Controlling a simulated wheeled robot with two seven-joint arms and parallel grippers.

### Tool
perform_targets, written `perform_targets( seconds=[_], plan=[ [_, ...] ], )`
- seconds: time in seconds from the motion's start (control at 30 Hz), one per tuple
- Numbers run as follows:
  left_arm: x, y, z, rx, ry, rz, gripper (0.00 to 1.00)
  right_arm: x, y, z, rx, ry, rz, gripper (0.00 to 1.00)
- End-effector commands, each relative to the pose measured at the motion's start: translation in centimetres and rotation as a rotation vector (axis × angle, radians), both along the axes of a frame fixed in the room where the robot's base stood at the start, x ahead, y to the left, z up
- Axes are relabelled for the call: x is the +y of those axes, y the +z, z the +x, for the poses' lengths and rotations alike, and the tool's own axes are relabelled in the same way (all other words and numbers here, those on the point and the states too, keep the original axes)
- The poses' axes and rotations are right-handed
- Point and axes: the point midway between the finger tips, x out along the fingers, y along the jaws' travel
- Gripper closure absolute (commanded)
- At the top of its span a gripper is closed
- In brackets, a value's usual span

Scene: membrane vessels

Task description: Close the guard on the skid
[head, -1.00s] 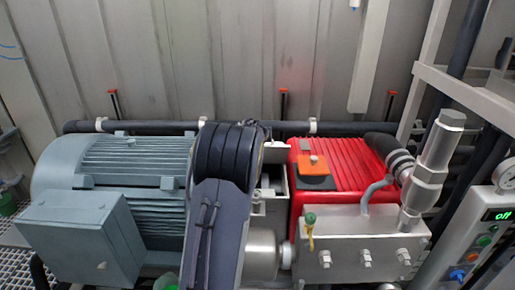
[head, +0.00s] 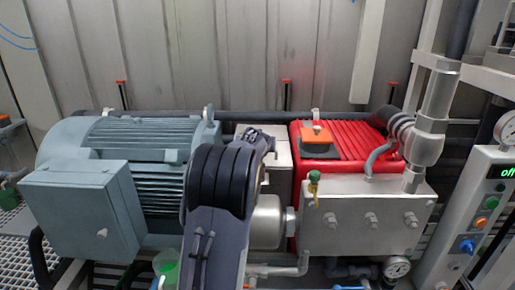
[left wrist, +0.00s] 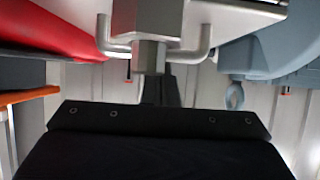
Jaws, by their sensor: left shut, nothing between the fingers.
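The guard (head: 281,151) is a pale grey metal cover between the blue-grey motor (head: 150,130) and the red pump (head: 340,145). My left arm hides part of it, so its exact angle is unclear in the head view. The left wrist view looks upside down. There a pale panel (left wrist: 245,14) with a bent bar handle (left wrist: 206,38) fills the top. My left gripper (left wrist: 148,56) is shut and empty, in front of the handle's middle; I cannot tell whether they touch. My right gripper is not in view.
A steel valve block (head: 365,222) and a relief valve (head: 430,125) stand at the right. A control box (head: 484,205) reads "off". A dark pipe (head: 270,117) runs along the back wall. A round steel housing (head: 266,222) lies below the guard.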

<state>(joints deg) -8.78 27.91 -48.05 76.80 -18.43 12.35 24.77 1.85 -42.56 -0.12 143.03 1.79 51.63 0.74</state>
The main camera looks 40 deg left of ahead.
Motion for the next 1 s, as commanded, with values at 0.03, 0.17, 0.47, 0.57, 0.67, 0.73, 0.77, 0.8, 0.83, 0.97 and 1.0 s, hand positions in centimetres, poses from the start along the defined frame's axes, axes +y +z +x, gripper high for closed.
perform_targets(
  seconds=[0.03, 0.17, 0.47, 0.57, 0.67, 0.73, 0.77, 0.8, 0.83, 0.97, 1.0],
  plan=[
    [-0.2, -1.7, -0.2, 0.021, 0.003, -0.012, 1.00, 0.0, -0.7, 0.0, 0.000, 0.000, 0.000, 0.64],
    [-0.2, -2.7, -0.2, 0.029, 0.005, -0.017, 1.00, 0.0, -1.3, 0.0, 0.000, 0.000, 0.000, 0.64],
    [-0.2, -3.4, -0.1, 0.031, 0.005, -0.019, 1.00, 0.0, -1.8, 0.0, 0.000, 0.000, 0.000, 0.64],
    [-0.2, -3.4, -0.2, 0.032, 0.005, -0.018, 1.00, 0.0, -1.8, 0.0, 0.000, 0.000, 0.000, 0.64],
    [-0.1, -3.4, -0.2, 0.032, 0.006, -0.018, 1.00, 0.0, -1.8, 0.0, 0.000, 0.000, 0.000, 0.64],
    [-0.1, -3.4, -0.2, 0.032, 0.006, -0.018, 1.00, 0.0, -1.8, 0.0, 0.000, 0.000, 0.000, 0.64],
    [-0.1, -3.4, -0.2, 0.032, 0.006, -0.018, 1.00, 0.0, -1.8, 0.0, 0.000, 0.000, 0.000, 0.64],
    [-0.1, -3.4, -0.2, 0.032, 0.007, -0.017, 1.00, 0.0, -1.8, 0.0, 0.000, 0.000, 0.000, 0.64],
    [-0.1, -3.4, -0.2, 0.032, 0.007, -0.017, 1.00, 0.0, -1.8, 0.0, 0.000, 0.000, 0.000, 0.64],
    [-0.4, -3.1, -0.4, 0.031, 0.004, -0.016, 1.00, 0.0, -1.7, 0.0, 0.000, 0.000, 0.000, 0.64],
    [-0.6, -2.8, -0.6, 0.030, 0.004, -0.014, 1.00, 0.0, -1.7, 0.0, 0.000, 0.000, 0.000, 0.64]
  ],
)
